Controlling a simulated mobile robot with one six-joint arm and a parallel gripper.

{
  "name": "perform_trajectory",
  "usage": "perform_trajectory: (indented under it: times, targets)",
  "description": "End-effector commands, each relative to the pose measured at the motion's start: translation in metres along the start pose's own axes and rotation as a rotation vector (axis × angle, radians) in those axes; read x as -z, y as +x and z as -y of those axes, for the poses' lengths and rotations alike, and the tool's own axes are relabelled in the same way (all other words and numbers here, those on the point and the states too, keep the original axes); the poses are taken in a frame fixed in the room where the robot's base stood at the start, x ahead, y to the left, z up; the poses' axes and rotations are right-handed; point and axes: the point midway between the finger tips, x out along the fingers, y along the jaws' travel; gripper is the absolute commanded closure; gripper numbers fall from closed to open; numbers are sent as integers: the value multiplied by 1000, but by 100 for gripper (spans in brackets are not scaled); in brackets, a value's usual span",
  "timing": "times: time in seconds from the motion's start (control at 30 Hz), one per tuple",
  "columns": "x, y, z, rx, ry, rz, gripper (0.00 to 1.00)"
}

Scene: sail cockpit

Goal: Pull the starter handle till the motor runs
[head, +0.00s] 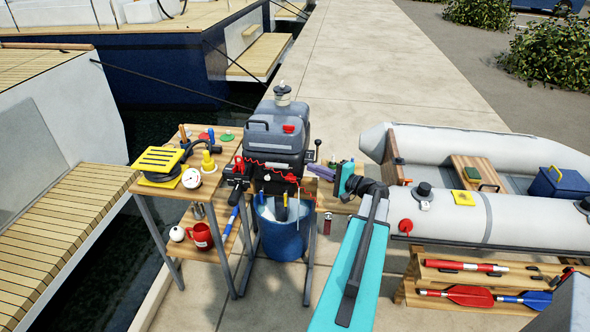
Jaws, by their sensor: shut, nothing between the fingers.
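The outboard motor (272,130) has a dark grey cowl with a red piece on it and stands upright on a stand in the middle of the head view. Red cord or wire runs across its front below the cowl. I cannot single out the starter handle among the small parts there. My gripper (313,170) is at the right side of the motor, just below cowl height, pointing left. It is shut and empty. Whether its tips touch the motor is too small to tell.
A grey dinghy (510,215) lies right, above a paddle rack (465,305). Open paving lies behind.

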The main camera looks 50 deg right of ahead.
Motion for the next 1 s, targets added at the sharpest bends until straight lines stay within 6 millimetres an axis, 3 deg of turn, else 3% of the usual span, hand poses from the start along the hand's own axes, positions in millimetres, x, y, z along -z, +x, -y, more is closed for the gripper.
perform_trajectory:
  times: [0.4,1.0]
  targets:
    - [15,-5,-31,20,-1,-14,100]
    - [15,-2,-32,20,0,-14,100]
